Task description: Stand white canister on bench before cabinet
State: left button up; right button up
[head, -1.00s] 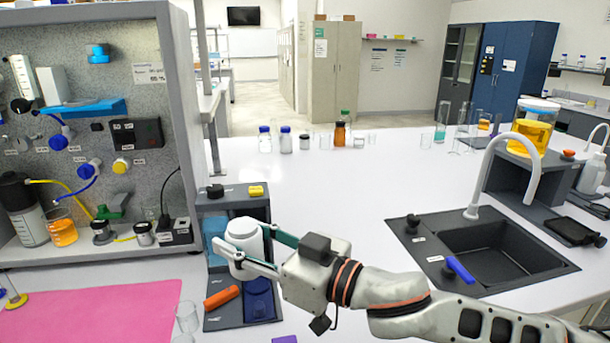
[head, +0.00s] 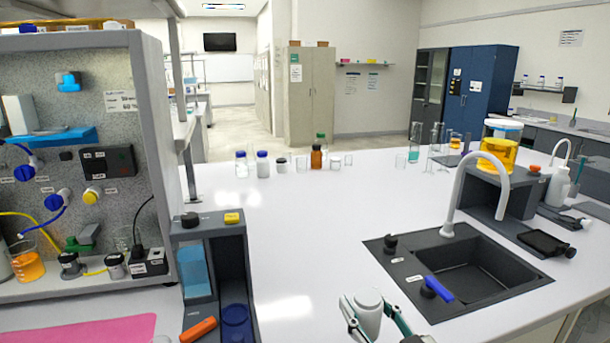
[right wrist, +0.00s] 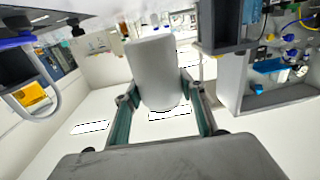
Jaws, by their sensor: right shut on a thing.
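The white canister (head: 369,312) is at the bottom of the head view, between the fingers of my right gripper (head: 372,322). In the right wrist view the canister (right wrist: 155,72) fills the space between the two fingers of the gripper (right wrist: 160,100), which is shut on it. It is held over the white bench (head: 310,220), in front of the sink; its height above the bench is hard to tell. The cabinet is not clear from the name: a grey cabinet-like rig (head: 155,150) stands at left, and a blue cabinet (head: 483,85) stands at the back right. My left gripper is not in view.
A dark sink (head: 470,272) with a white tap (head: 470,190) is to the right. A grey caddy (head: 245,290) with an orange item (head: 198,329) is at left. Several bottles stand along the bench's back edge. The bench middle is clear.

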jog(key=s+d+f+m+h, duration=0.2)
jog(key=d+f+h, duration=0.1)
jog(key=d, duration=0.3)
jog(key=s+d+f+m+t+h, duration=0.1)
jog(key=s+d+f+h, duration=0.1)
jog(key=d+f, duration=0.3)
jog(key=shift+s+d+m+h, duration=0.4)
jog(key=shift+s+d, duration=0.3)
jog(key=shift+d, duration=0.55)
jog(key=shift+r, duration=0.1)
